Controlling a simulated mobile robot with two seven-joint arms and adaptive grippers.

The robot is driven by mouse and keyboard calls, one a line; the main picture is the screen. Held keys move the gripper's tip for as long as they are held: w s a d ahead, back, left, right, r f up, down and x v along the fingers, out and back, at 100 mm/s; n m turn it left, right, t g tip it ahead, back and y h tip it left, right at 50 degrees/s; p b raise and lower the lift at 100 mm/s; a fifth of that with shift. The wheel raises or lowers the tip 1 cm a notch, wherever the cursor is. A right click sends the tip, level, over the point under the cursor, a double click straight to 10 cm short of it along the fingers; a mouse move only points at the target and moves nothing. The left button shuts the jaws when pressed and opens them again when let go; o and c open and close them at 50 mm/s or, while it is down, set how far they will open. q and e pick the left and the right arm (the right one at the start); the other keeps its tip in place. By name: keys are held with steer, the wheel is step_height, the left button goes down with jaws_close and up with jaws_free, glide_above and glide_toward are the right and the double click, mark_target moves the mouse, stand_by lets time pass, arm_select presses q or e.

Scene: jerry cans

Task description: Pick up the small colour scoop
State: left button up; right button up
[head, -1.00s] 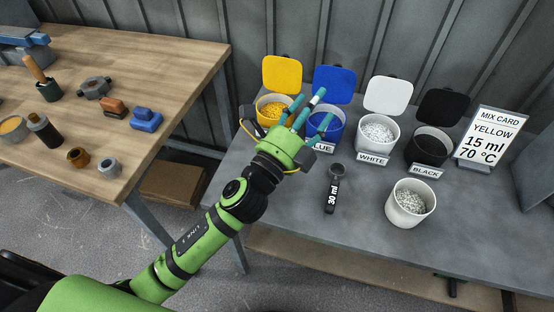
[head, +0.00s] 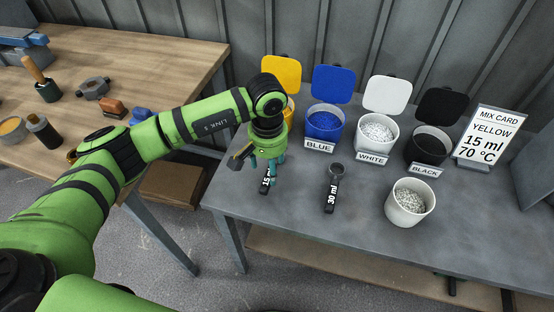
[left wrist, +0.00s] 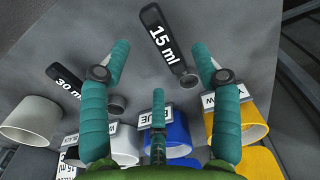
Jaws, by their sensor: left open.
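The small scoop, a black one marked 15 ml (head: 265,184), lies on the grey table, partly hidden under my left gripper in the head view. A larger black scoop marked 30 ml (head: 332,190) lies to the right. My right gripper is not in view.
Behind stand lidded tubs: yellow (head: 287,75), mostly hidden by my arm, blue (head: 325,125), white (head: 377,133) and black (head: 430,146). A white pot with pale grains (head: 405,210) stands front right. The mix card (head: 486,138) reads yellow, 15 ml, 70 °C.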

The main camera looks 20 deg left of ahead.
arm_select(q)
step_height(320, 180, down, 6)
steer(key=p, duration=0.2)
steer(key=shift+s+f+p, duration=0.1)
steer(key=shift+s+p, duration=0.05)
steer(key=shift+p, duration=0.2)
steer(key=shift+f, duration=0.3)
jaws_close()
